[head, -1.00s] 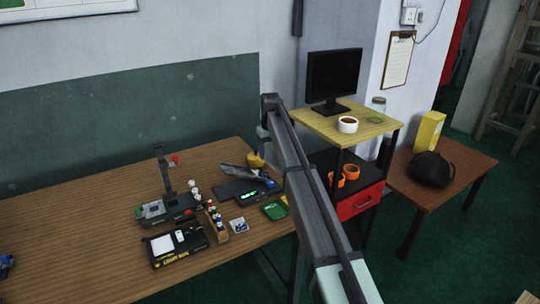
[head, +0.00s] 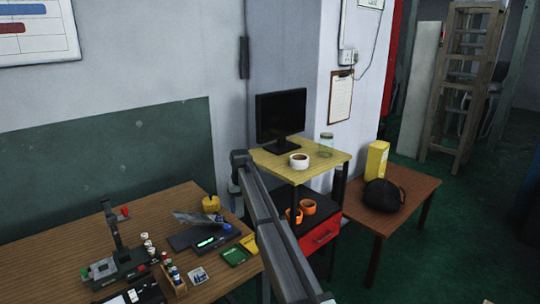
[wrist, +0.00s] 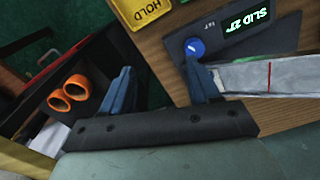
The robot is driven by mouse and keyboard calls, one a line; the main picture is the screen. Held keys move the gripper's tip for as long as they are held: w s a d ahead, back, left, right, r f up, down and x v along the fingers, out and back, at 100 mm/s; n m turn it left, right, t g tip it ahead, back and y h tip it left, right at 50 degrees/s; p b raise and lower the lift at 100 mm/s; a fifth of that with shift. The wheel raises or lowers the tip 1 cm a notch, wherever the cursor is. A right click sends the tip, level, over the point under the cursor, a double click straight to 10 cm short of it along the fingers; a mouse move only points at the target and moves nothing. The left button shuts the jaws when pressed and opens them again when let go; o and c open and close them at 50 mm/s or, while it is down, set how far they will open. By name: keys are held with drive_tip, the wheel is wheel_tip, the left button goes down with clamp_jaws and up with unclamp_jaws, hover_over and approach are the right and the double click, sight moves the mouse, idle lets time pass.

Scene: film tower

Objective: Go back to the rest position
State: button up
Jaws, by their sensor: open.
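My gripper (wrist: 158,84) shows in the wrist view with its two blue-grey fingers spread apart and nothing between them. It hangs above the edge of the wooden bench (wrist: 165,45). A black device (wrist: 210,30) with a green lit display and a blue knob lies below the right finger. A pale grey strip (wrist: 265,76) with a red line runs beside that finger; I cannot tell whether they touch. In the head view my arm reaches toward the bench, and its fingers are mostly hidden.
In the head view, a yellow-topped stand (head: 330,159) right of my arm carries a monitor (head: 281,116), a white cup (head: 299,161) and a jar (head: 326,142). Orange rings (head: 308,207) sit below. A black bag (head: 383,195) lies on the side table (head: 420,188). Bench items crowd the left.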

drive_tip(key=s+d+f+m, duration=0.2)
drive_tip(key=d+f, duration=0.6)
drive_tip(key=d, duration=0.2)
drive_tip(key=s+d+f+m, duration=0.2)
drive_tip(key=d+f, duration=0.6)
drive_tip(key=d, duration=0.2)
drive_tip(key=s+d+f+g, duration=0.1)
drive_tip(key=s+d+f, duration=0.2)
drive_tip(key=s+f, duration=0.35)
drive_tip(key=s+d+f, duration=0.3)
drive_tip(key=s+f, duration=0.3)
drive_tip(key=f, duration=0.2)
drive_tip(key=s+d+f+g, duration=0.1)
drive_tip(key=s+d+f, duration=0.35)
drive_tip(key=s, duration=0.75)
drive_tip(key=s+d+f+m+g, duration=0.1)
drive_tip(key=s+f+g, duration=0.1)
drive_tip(key=s+f, duration=0.7)
drive_tip(key=s+d+f+g, duration=0.15)
drive_tip(key=s+f, duration=0.25)
drive_tip(key=s, duration=1)
drive_tip(key=s+d+g, duration=0.1)
drive_tip(key=s+d, duration=0.1)
drive_tip(key=s, duration=1.3)
drive_tip(key=shift+d+f+m, duration=0.2)
drive_tip(key=shift+m, duration=0.1)
